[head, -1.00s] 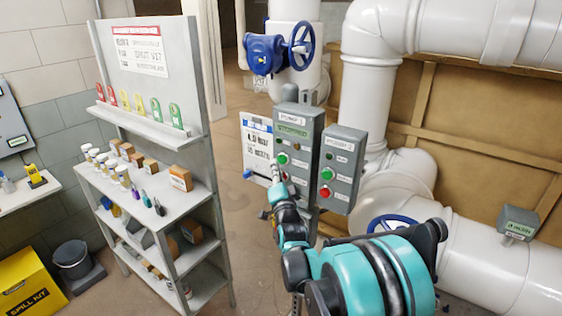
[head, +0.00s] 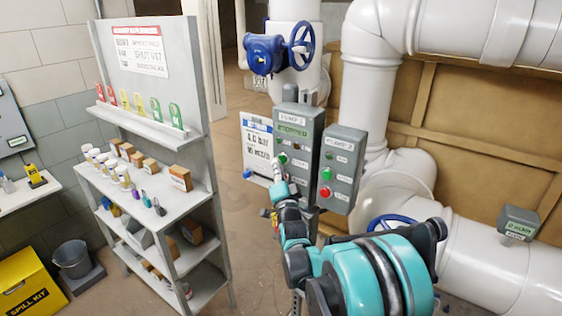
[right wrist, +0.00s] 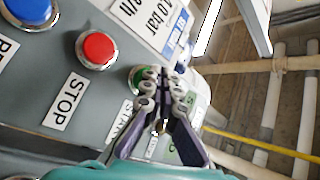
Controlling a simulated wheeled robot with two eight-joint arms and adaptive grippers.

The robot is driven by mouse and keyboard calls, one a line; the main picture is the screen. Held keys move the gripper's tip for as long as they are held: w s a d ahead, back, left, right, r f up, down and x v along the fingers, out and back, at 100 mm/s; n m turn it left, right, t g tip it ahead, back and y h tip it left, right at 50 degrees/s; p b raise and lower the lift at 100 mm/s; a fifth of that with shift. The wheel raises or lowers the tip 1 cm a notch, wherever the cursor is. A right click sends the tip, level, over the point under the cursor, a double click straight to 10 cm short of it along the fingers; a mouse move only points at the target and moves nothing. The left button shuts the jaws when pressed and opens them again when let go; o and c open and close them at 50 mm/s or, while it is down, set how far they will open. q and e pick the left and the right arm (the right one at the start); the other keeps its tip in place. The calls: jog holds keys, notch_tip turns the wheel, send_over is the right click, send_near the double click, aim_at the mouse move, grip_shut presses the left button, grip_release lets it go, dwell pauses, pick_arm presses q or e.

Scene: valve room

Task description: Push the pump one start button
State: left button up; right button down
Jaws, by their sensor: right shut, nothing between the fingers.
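The pump 1 box (head: 304,147) is a grey panel with a small display that appears to read STOPPED. Its green start button (head: 283,158) shows just above my right fingertips. In the right wrist view the green button (right wrist: 138,74) is partly hidden behind the fingertips, beside the START label. My right gripper (head: 277,168) is shut and empty, its tips over the green button in the right wrist view (right wrist: 162,84). I cannot tell whether they touch it. The red stop button (right wrist: 96,49) and a blue button (right wrist: 30,10) lie to the left there. My left gripper is not in view.
The similar pump 2 box (head: 345,150) stands just right, with its own green and red buttons. A white sign (head: 257,143) hangs on the left. A blue valve wheel (head: 301,42) is above, white pipes (head: 372,95) behind, and shelves (head: 150,188) on the left.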

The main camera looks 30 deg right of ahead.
jog(key=shift+w+d, duration=0.2)
jog(key=shift+d, duration=0.25)
dwell(0.4)
jog(key=shift+s+a, duration=0.4)
jog(key=shift+a, duration=0.4)
jog(key=shift+s+a, duration=0.3)
jog(key=shift+a, duration=0.5)
jog(key=shift+s+a, duration=0.35)
jog(key=shift+a, duration=0.4)
jog(key=shift+s+a, duration=0.3)
jog(key=shift+a, duration=0.5)
